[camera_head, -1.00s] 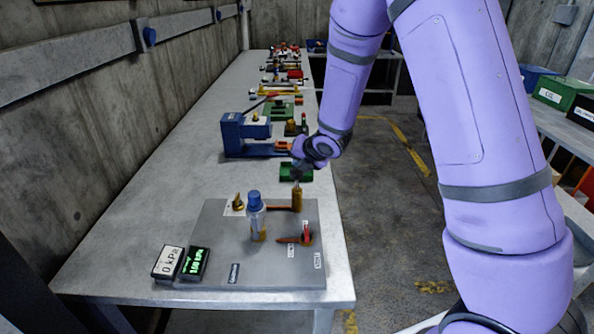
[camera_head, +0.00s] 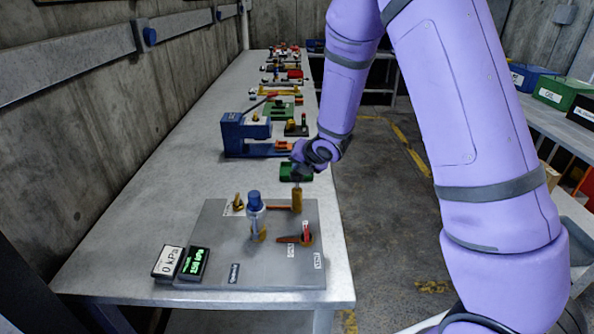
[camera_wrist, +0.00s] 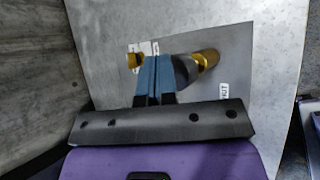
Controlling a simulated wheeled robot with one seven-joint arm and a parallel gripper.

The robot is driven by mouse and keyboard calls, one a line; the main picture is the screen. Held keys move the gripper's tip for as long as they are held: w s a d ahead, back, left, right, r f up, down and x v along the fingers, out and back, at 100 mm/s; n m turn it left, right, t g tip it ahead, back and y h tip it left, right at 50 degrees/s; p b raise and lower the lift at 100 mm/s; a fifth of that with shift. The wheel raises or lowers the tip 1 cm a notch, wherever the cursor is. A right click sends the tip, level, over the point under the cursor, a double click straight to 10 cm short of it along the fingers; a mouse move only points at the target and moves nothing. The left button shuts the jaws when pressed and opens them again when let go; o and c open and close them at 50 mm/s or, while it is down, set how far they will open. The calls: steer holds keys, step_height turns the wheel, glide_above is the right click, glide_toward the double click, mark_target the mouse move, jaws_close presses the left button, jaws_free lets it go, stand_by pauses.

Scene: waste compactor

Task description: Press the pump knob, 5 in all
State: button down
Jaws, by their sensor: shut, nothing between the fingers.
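A grey panel (camera_head: 215,270) lies on the near end of the bench. An upright brass cylinder (camera_head: 297,201) with a dark top stands at its back right; I take this as the pump. In the wrist view the brass cylinder (camera_wrist: 208,58) and its dark knob (camera_wrist: 185,70) lie right beside my fingers. My gripper (camera_head: 297,174) is shut and empty, above or at the knob in the head view. In the wrist view its blue fingertips (camera_wrist: 152,62) are together. I cannot tell whether they touch the knob.
On the panel are a blue-capped clear tube (camera_head: 255,215), a brass knob (camera_head: 238,203) and a red-handled lever (camera_head: 306,234). A blue press (camera_head: 240,138) and a green block (camera_head: 290,173) are behind.

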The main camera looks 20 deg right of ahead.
steer(key=shift+f, duration=1.35)
stand_by(1.2)
steer(key=shift+r, duration=2.3)
steer(key=shift+r, duration=2.5)
